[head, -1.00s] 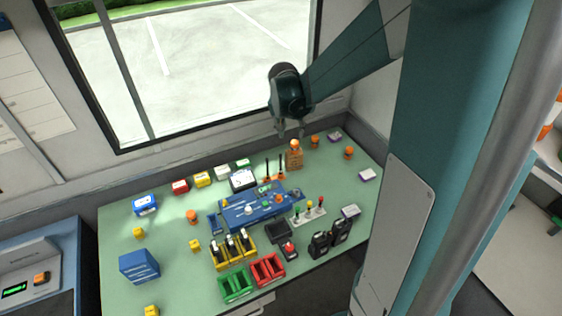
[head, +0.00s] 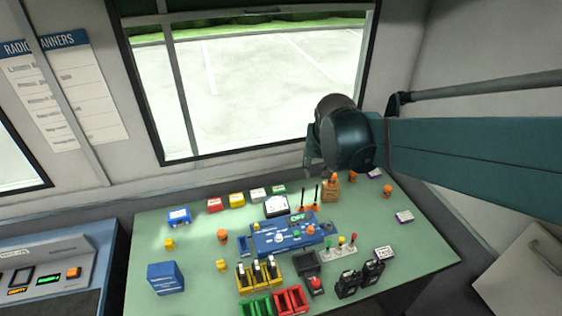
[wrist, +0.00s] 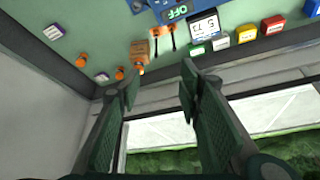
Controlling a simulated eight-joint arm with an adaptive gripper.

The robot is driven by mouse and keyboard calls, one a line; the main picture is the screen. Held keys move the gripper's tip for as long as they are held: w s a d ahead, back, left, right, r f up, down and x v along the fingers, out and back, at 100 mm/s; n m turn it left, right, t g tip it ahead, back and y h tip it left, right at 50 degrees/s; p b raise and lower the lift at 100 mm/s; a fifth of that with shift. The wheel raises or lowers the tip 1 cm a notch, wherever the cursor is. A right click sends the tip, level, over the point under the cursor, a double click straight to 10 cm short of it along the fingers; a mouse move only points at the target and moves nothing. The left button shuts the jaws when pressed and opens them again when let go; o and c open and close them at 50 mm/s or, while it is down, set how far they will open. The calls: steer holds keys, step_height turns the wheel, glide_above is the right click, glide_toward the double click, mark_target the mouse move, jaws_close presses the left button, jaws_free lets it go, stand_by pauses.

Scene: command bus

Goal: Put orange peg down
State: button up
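My gripper (head: 317,170) is above the far edge of the table. In the wrist view its two fingers (wrist: 160,80) stand wide apart with nothing between them. A small wooden block (head: 331,192) stands near the table's back, with an orange peg (head: 333,179) at its top. The block (wrist: 139,50) and this peg (wrist: 141,68) also show in the wrist view, close by the left fingertip and apparently beyond it. Two more orange pegs stand to the right, one near the back (head: 353,177) and one nearer (head: 387,191). Another orange peg (head: 223,235) stands left of the blue device.
The blue device (head: 270,240) fills the table's middle. Yellow (head: 243,278), green and red trays are in front, with black radios (head: 347,286) to their right. Small colored boxes line the back below the window.

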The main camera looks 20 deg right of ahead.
steer(key=s+a+r+n+t+y, duration=0.1)
steer(key=s+a+n, duration=0.1)
steer(key=s+a, duration=0.3)
steer(key=s+a+r+n+t+y, duration=0.1)
steer(key=s+a+n, duration=0.2)
steer(key=s, duration=0.9)
steer(key=shift+a, duration=0.95)
steer(key=shift+f, duration=0.1)
step_height(320, 180, down, 17)
steer(key=b, duration=1.7)
steer(key=shift+f+b, duration=0.2)
steer(key=shift+b, duration=0.1)
stand_by(2.5)
